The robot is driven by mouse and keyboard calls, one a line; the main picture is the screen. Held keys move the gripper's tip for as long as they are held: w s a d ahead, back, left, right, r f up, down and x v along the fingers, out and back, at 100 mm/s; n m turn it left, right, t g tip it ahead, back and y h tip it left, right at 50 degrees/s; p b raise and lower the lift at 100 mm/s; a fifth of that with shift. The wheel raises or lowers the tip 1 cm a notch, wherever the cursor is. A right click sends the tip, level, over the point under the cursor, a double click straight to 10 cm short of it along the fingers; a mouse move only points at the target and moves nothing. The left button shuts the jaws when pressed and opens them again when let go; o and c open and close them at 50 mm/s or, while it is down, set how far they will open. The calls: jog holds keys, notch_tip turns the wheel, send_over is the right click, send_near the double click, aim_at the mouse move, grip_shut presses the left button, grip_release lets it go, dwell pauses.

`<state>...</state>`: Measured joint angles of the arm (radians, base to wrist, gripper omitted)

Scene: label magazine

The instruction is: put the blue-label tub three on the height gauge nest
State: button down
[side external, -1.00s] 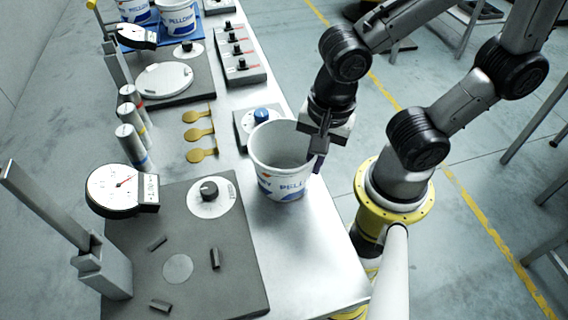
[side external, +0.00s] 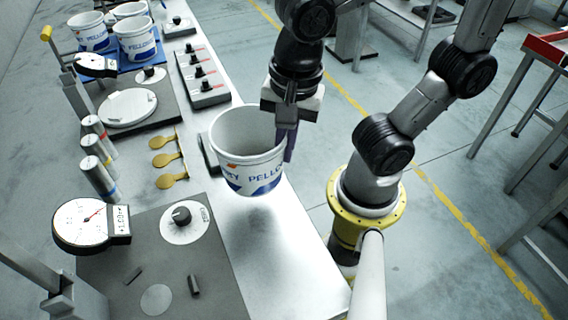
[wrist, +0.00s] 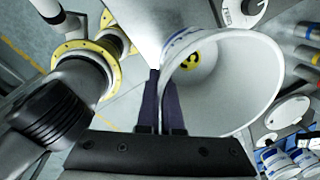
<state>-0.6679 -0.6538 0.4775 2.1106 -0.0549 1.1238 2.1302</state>
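A white tub (side external: 248,168) with a blue band and lettering hangs upright above the bench, its shadow beneath it. My gripper (side external: 289,148) is shut on the tub's wall at the right side. In the wrist view the dark fingers (wrist: 162,98) pinch the rim of the tub (wrist: 245,75), and a yellow disc with a dark mark (wrist: 208,57) shows at its bottom. The near grey plate (side external: 215,255) has a pale circle (side external: 156,299), small dark blocks (side external: 194,286) and a dial gauge (side external: 84,225) on a column. It is cut off below, and no tub stands on it.
A second plate with a white disc (side external: 128,107) and a dial gauge (side external: 96,64) lies farther back. Several blue-label tubs (side external: 136,42) stand on a blue mat behind it. Cylinders (side external: 98,178), gold tabs (side external: 166,160) and a switch box (side external: 203,77) line the bench. The bench is bare below the tub.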

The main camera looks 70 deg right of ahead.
aim_at(265, 155)
jog(key=shift+r, duration=1.35)
jog(key=shift+a+r+n, duration=0.1)
jog(key=shift+r+n, duration=0.1)
jog(key=shift+n, duration=0.5)
jog(key=a+r+n, duration=0.2)
jog(key=a+n, duration=0.1)
jog(key=w+a+r+n, duration=0.1)
jog(key=a+n, duration=0.1)
jog(key=shift+r+y, duration=0.3)
jog(key=w+a+f+n, duration=0.1)
jog(key=w+a+n, duration=0.1)
jog(key=a, duration=0.4)
jog(key=w+a+f+n, duration=0.1)
jog(key=w+a+f, duration=0.15)
jog(key=a, duration=0.35)
jog(key=shift+w+a+f, duration=0.55)
jog(key=shift+a+f, duration=0.15)
jog(key=shift+f, duration=0.7)
jog(key=shift+w+a+f, duration=0.55)
jog(key=shift+a+f, duration=0.15)
jog(key=shift+f, duration=0.65)
jog(key=shift+w+a+f, duration=0.55)
jog(key=shift+a+f, duration=0.15)
jog(key=shift+f, duration=0.7)
jog(key=shift+f, duration=0.15)
